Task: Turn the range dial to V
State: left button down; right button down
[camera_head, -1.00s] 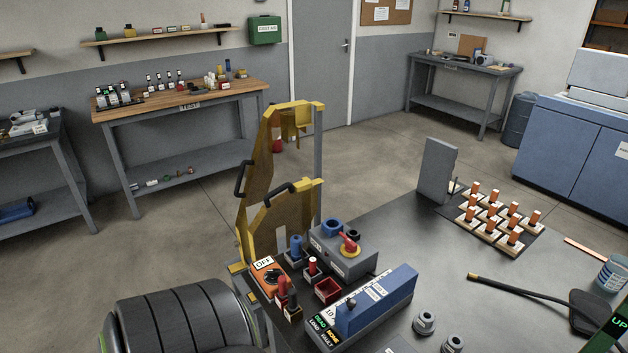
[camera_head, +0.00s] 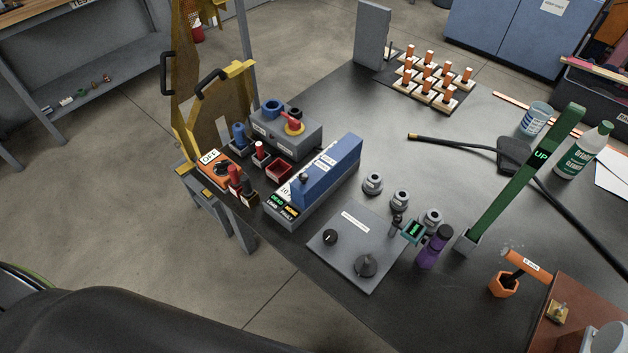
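A small orange meter (camera_head: 217,175) with a black dial (camera_head: 221,170) stands at the left end of the dark bench. A white tag on it appears to read "OFF". The dial's markings are too small to read. Neither of my grippers is in view.
Red and black plugs (camera_head: 235,178) stand close beside the meter. A blue-topped box (camera_head: 327,172) and a grey box with a red switch (camera_head: 287,133) are to its right. A yellow guard frame (camera_head: 213,118) rises behind. A green upright lever (camera_head: 525,180) stands farther right.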

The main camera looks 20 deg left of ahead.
aim_at(222, 166)
jog(key=k+j+u, duration=0.1)
jog(key=j+u, duration=0.2)
jog(key=j, duration=0.3)
jog(key=j+u, duration=0.35)
jog(key=j, duration=0.3)
